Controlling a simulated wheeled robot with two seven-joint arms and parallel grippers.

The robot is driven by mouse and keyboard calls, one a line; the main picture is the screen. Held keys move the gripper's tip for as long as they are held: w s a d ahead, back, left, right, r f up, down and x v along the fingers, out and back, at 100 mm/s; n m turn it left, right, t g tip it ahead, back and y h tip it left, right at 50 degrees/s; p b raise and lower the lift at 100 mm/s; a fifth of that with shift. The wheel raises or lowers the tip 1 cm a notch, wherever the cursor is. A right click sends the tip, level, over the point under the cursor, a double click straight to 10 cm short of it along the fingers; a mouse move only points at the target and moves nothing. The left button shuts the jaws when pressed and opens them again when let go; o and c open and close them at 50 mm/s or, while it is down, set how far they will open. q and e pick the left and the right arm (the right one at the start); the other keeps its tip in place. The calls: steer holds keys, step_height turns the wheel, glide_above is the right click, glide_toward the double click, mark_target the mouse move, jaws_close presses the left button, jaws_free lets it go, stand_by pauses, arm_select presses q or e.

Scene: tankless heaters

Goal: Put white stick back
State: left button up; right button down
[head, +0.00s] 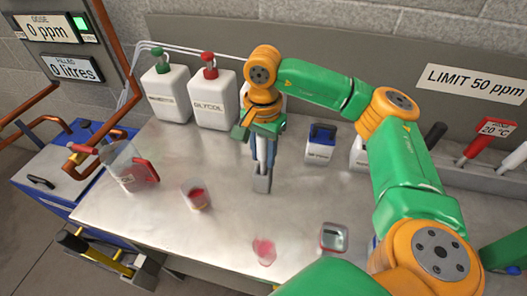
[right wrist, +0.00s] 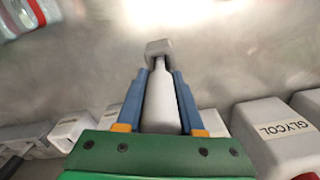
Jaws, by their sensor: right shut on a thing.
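My right gripper (head: 262,150) is shut on a white stick and holds it pointing down over the steel bench. In the head view, the stick's grey block-shaped end (head: 262,184) shows below the fingers. In the right wrist view, the pale stick (right wrist: 160,105) lies between the two blue fingers, with its grey block end beyond the fingertips. Whether the block touches the bench, I cannot tell. At the far right, a grey rack (head: 480,180) along the bench's back holds a black-handled stick (head: 435,134) and a red-handled stick (head: 482,145). My left gripper is not in view.
A white glycol jug (head: 212,98) and a green-capped jug (head: 168,92) stand at the back left. A clear pitcher (head: 130,168), a cup of red liquid (head: 196,194), a pinkish clear cup (head: 263,250) and a small square device (head: 333,238) occupy the bench.

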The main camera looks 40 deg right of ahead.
steer(key=shift+f, duration=0.1)
steer(key=c, duration=0.5)
jaws_free()
steer(key=shift+c, duration=0.2)
steer(key=shift+r, duration=0.3)
steer(key=shift+a+r, duration=0.1)
steer(key=shift+r, duration=0.25)
step_height(320, 180, up, 4)
steer(key=shift+w+r+b, duration=0.1)
steer(key=shift+r+b, duration=0.05)
steer(key=shift+b, duration=0.15)
step_height(320, 180, up, 7)
steer(key=shift+f+p, duration=0.15)
steer(key=shift+p, duration=1.1)
